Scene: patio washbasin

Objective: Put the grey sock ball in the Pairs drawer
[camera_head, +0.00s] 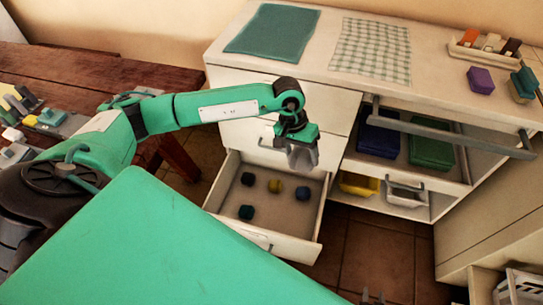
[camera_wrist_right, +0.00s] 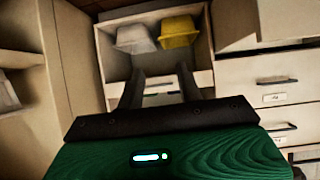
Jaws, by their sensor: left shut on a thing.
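My left gripper (camera_head: 301,155) hangs over the back right part of the open drawer (camera_head: 226,191) and points down. It is shut on a grey thing, which fits the grey sock ball; the fingers and the ball are hard to tell apart. The gripper is above the drawer floor. The label on the drawer front is too small to read. My right gripper (camera_wrist_right: 161,88) is open and empty in the right wrist view.
Shut drawers sit above the open one. To the right, an open shelf drawer holds a blue bin (camera_head: 378,140) and a green bin (camera_head: 430,151). A yellow bin (camera_head: 358,184) and a white bin (camera_head: 405,194) stand below. The countertop holds a green cloth (camera_head: 274,32) and a checked cloth (camera_head: 371,50).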

